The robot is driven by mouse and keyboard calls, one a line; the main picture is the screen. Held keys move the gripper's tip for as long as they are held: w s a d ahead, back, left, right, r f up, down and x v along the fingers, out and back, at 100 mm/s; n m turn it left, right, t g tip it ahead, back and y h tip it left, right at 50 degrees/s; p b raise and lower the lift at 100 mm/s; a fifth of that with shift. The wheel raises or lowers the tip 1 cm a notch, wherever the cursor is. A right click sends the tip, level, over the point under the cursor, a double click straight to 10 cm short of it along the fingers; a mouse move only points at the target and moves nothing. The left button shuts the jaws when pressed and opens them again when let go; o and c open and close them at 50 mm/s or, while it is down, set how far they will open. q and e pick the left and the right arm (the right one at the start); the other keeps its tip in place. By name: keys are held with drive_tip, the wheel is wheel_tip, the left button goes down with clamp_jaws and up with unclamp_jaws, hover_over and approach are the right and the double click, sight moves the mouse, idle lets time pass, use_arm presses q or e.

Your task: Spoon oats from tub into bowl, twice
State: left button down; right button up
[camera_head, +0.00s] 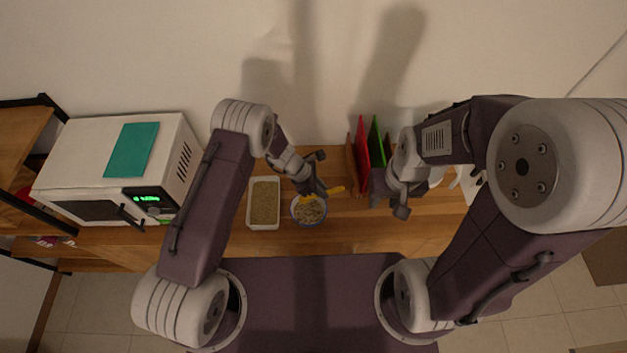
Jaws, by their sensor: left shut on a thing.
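The white rectangular tub (263,224) stands on the wooden counter, filled with tan oats (264,202). Just right of it is a small bowl (295,217) with a blue-white rim and pale oats-like contents. My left gripper (318,188) is over the bowl's far right side, shut on a yellow spoon (337,190). The spoon's yellow end lies above the bowl; whether it carries oats is too small to tell. My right gripper (390,206) hangs over the counter right of the bowl, apart from tub and bowl; its finger gap is unclear.
A white microwave (88,150) with a teal sheet (132,150) on top stands at left. Red (362,143) and green (376,143) boards stand in a wooden rack near the wall, close to my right gripper. The counter front (350,238) is clear.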

sight(333, 190)
use_arm(q)
drive_tip(key=d+r+y+p, duration=0.1)
drive_tip(key=p, duration=0.2)
drive_tip(key=shift+y, duration=0.3)
drive_tip(key=shift+d+f+y+p, duration=0.25)
drive_tip(key=shift+f+y+p, duration=0.05)
drive_tip(key=shift+f, duration=0.05)
drive_tip(key=shift+d+y+p, duration=0.2)
drive_tip(key=shift+y+p, duration=0.2)
drive_tip(key=shift+p, duration=0.05)
use_arm(e)
wheel_tip(333, 190, up, 6)
use_arm(q)
drive_tip(key=shift+d+f+y+b, duration=0.25)
drive_tip(key=shift+f+y+b, duration=0.05)
drive_tip(key=shift+f+b, duration=0.15)
drive_tip(key=shift+d+y+b, duration=0.25)
drive_tip(key=shift+y+b, duration=0.25)
drive_tip(key=shift+b, duration=0.1)
drive_tip(key=shift+d+f+y+b, duration=0.3)
drive_tip(key=shift+d+f+b, duration=0.05)
drive_tip(key=shift+b, duration=0.8)
drive_tip(key=shift+r, duration=0.2)
drive_tip(key=shift+r+y, duration=0.2)
drive_tip(key=shift+y, duration=0.1)
drive_tip(key=shift+r, duration=0.1)
use_arm(e)
wheel_tip(333, 190, down, 4)
drive_tip(key=shift+f, duration=0.1)
